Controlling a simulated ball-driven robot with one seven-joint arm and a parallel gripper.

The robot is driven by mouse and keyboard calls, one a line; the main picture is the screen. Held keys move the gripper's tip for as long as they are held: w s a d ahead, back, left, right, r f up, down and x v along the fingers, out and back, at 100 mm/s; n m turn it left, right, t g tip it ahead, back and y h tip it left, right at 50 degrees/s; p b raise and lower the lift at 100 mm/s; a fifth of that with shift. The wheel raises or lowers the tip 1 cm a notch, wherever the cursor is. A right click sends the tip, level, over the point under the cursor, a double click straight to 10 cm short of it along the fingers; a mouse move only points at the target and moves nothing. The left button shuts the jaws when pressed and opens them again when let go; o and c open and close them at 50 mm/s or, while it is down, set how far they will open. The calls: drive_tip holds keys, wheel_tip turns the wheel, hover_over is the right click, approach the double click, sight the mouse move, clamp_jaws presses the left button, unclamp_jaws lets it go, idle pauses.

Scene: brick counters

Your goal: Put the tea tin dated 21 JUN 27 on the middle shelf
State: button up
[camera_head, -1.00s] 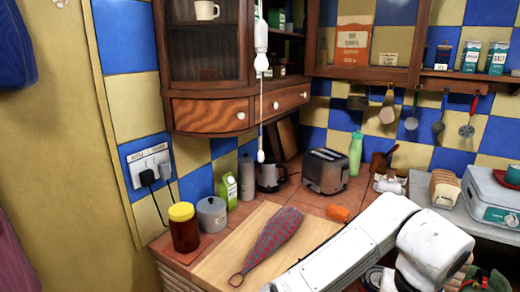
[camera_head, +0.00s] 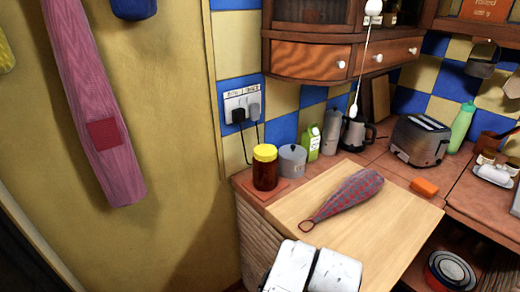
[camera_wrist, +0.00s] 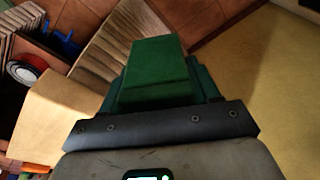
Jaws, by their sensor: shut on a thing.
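My gripper (camera_wrist: 161,92) is shut on a green box-shaped tin (camera_wrist: 158,68) in the wrist view, with its jaws on either side. No label or date shows on the face toward the camera, so I cannot read whether it says 21 JUN 27. In the head view only a white part of my arm shows at the bottom edge; the gripper and tin are out of sight there. The dark wood corner cabinet (camera_head: 312,60) shows only its lower part, and I cannot make out a middle shelf.
A wooden board (camera_head: 400,215) on the tiled counter bears a checked cloth item (camera_head: 345,197).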

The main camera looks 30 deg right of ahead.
drive_tip(key=w+a+f+n, duration=0.5)
drive_tip(key=w+a+f, duration=0.3)
drive_tip(key=w, duration=0.2)
drive_tip(key=shift+w+y, duration=0.25)
drive_tip(key=shift+y, duration=0.15)
drive_tip(key=shift+s, duration=0.1)
